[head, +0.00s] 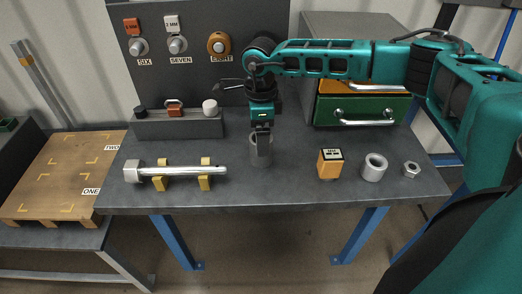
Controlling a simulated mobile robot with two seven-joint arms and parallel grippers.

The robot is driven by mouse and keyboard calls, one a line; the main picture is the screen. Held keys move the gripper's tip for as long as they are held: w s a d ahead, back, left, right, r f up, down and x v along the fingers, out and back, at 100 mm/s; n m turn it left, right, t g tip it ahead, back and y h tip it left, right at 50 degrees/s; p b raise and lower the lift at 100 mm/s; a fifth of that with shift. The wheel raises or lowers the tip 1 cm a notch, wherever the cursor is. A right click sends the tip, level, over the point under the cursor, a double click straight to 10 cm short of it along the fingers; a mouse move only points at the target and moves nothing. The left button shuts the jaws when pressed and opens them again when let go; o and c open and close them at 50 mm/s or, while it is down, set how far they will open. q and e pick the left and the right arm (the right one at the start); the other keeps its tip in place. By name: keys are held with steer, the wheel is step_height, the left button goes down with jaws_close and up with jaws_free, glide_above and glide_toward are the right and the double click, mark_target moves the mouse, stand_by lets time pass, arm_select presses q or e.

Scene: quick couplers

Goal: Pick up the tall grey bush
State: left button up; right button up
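The tall grey bush (254,153) stands upright near the middle of the dark grey table in the head view. My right gripper (263,147) points straight down at the bush from above. One dark finger lies in front of the bush and hides part of its top and front. The other finger is hidden, so I cannot tell whether the fingers are apart from the bush or touching it. A shorter, wider grey bush (374,167) stands farther right. My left gripper is out of view.
A bolt (180,171) lies on yellow cradles at left. A switch box (178,127), a knob panel (200,60) and a green drawer (362,112) are behind. The table's front middle is clear.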

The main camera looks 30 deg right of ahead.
mark_target(258, 162)
step_height(258, 162, down, 7)
steer(key=shift+w+f, duration=0.1)
steer(key=shift+f, duration=0.1)
stand_by(0.3)
steer(key=shift+c, duration=0.3)
steer(key=c, duration=1.3)
steer(key=shift+r, duration=0.1)
steer(key=shift+c, duration=0.8)
